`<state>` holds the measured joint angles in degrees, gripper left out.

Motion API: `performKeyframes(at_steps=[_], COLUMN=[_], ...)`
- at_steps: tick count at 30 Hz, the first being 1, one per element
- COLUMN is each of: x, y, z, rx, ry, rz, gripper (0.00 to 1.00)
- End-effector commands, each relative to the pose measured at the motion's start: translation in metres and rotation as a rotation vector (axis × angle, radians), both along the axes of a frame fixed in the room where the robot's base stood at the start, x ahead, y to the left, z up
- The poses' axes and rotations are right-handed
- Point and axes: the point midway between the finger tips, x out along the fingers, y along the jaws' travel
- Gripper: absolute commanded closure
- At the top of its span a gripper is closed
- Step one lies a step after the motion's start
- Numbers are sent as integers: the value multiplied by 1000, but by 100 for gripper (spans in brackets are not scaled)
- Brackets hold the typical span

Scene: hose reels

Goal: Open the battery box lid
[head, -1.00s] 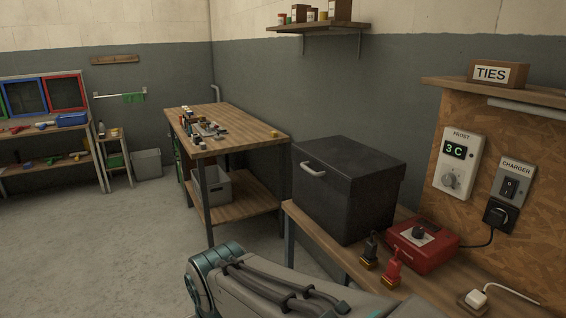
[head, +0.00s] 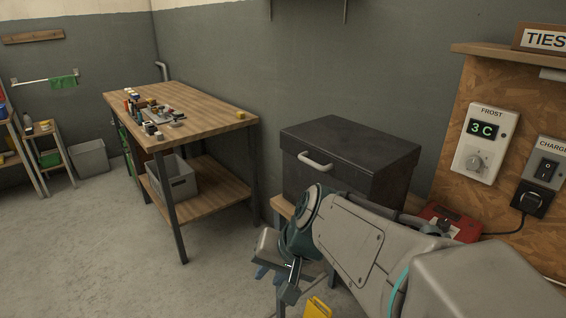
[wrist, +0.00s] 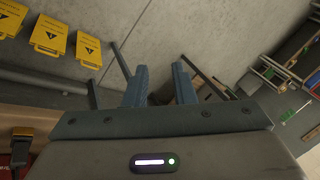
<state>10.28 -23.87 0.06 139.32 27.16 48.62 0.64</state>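The battery box (head: 345,160) is a black box on the bench at the right, its lid shut. A light grey handle (head: 315,161) is on its front face near the top. My gripper (head: 272,275) hangs in front of and below the box, to the left of the handle, apart from both. In the wrist view my gripper (wrist: 160,82) has its two blue fingers apart with nothing between them. My arm hides the box's lower front and part of the bench. The wrist view does not show the box clearly.
A wooden workbench (head: 180,111) with small parts stands at the left. A red charger box (head: 455,224) sits right of the battery box, partly behind my arm. Yellow warning signs (wrist: 50,34) show in the wrist view. The floor (head: 90,240) between the benches is clear.

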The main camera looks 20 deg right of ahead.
Motion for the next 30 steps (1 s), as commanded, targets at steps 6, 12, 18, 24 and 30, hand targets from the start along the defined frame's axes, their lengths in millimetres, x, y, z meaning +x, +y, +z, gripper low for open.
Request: performKeyframes(at_steps=[6, 12, 18, 24, 30], x=[65, 118, 148, 154, 164], y=[-25, -82, -155, -203, -212], z=[12, 36, 57, 69, 71], rx=[358, 670, 929, 1071, 1104], ry=[-108, -248, -395, -487, -506], rz=[-388, -731, -1017, -1168, -1197], gripper=[77, 77, 77, 77, 77])
